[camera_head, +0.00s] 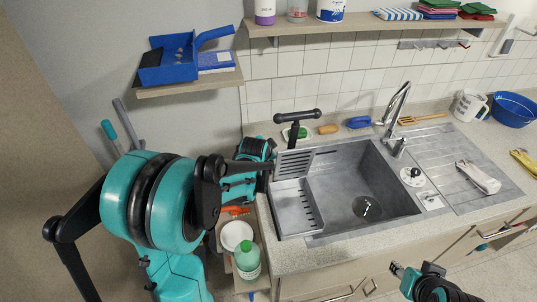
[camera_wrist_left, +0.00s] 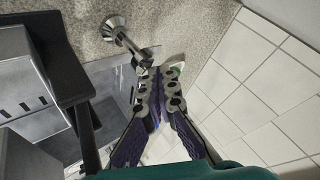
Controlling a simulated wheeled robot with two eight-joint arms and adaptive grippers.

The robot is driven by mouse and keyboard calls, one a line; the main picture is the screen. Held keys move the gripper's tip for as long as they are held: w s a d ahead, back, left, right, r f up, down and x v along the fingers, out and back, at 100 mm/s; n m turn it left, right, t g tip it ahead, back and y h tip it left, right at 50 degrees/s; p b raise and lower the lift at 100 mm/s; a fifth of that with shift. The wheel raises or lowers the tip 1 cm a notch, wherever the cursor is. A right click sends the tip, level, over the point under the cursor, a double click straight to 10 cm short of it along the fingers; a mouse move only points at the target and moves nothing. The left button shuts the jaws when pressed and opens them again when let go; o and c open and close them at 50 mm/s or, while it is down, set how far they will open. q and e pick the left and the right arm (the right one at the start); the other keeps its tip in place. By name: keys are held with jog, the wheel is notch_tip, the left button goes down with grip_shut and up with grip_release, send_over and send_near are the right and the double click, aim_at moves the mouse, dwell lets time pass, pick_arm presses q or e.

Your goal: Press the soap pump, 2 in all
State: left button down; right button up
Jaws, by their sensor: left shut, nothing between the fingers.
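In the left wrist view, a chrome piece with a round head and a short spout-like arm (camera_wrist_left: 116,29) stands on the speckled counter; it looks like the soap pump. In the head view I cannot pick it out; my left arm covers that counter corner. My left gripper (camera_wrist_left: 150,72) has its fingers shut and empty, with the tips at the end of the chrome arm in the picture; I cannot tell whether they touch. A small green and white thing (camera_wrist_left: 176,69) shows just beside the tips. My right gripper (camera_head: 396,269) is low at the front; its fingers are unclear.
The grey sink (camera_head: 350,180) lies right of my left arm, with the faucet (camera_head: 396,108) behind it. A blue brush (camera_head: 358,122) lies along the back. A wall shelf (camera_head: 190,87) hangs above my left arm.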

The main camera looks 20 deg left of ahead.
pick_arm(q)
jog(key=shift+f+b, duration=0.4)
jog(key=shift+f, duration=0.15)
jog(key=shift+r, duration=0.15)
dwell(0.5)
jog(key=shift+r+p, duration=1.1)
jog(key=shift+r, duration=0.2)
notch_tip(320, 180, up, 5)
jog(key=p, duration=0.4)
jog(key=shift+r, duration=0.1)
dwell(1.3)
